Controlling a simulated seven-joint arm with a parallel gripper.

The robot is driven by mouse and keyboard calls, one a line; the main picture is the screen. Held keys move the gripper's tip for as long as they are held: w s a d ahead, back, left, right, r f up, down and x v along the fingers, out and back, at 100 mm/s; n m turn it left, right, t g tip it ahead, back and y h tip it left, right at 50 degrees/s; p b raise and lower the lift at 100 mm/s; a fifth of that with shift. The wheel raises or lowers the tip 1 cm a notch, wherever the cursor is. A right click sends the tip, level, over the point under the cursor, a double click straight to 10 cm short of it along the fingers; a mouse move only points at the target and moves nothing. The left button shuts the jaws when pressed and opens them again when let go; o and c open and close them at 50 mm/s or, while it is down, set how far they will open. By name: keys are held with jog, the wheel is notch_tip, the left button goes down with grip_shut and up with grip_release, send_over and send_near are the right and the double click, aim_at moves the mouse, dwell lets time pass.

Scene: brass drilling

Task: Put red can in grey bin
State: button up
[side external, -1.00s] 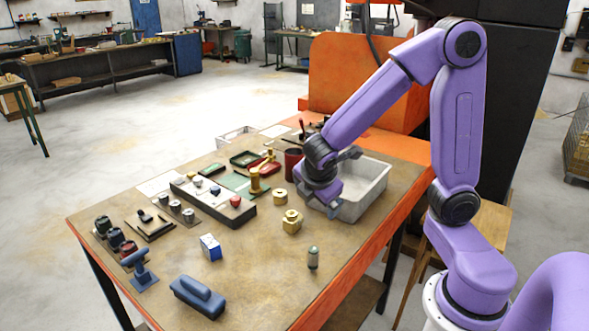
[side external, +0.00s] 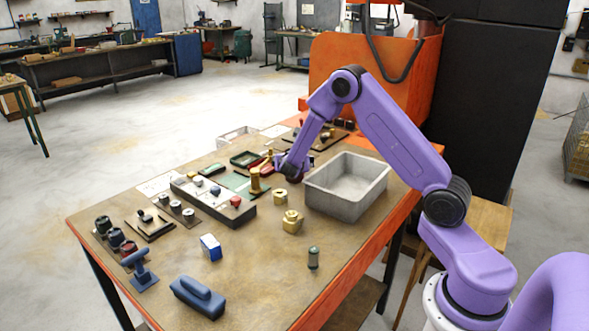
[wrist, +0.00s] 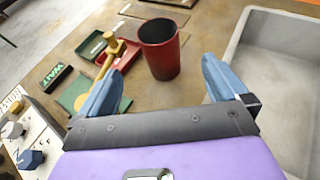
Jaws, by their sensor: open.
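The red can (wrist: 160,52) is a dark red, open-topped cup standing upright on the table in the wrist view. It is ahead of my gripper (wrist: 164,68), roughly between the lines of the two blue fingers. The fingers are spread wide with nothing gripped. In the side view my gripper (side external: 282,163) is low over the table, left of the bin, and my arm hides the can. The grey bin (side external: 338,205) is a rectangular open tub on the table's right part, and it looks empty. Its rim and inside also show at the right of the wrist view (wrist: 285,75).
A green tray with a brass piece (side external: 255,180) and a red tray (wrist: 115,88) lie left of the can. A control box (side external: 215,203), brass fittings (side external: 292,222), a blue-white box (side external: 210,247) and a small cylinder (side external: 313,258) occupy the table. Its front middle is mostly clear.

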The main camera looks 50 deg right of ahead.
jog(key=shift+x, duration=7.25)
jog(key=shift+w, duration=0.1)
jog(key=shift+r, duration=0.1)
jog(key=c, duration=1.1)
jog(key=shift+c, duration=0.2)
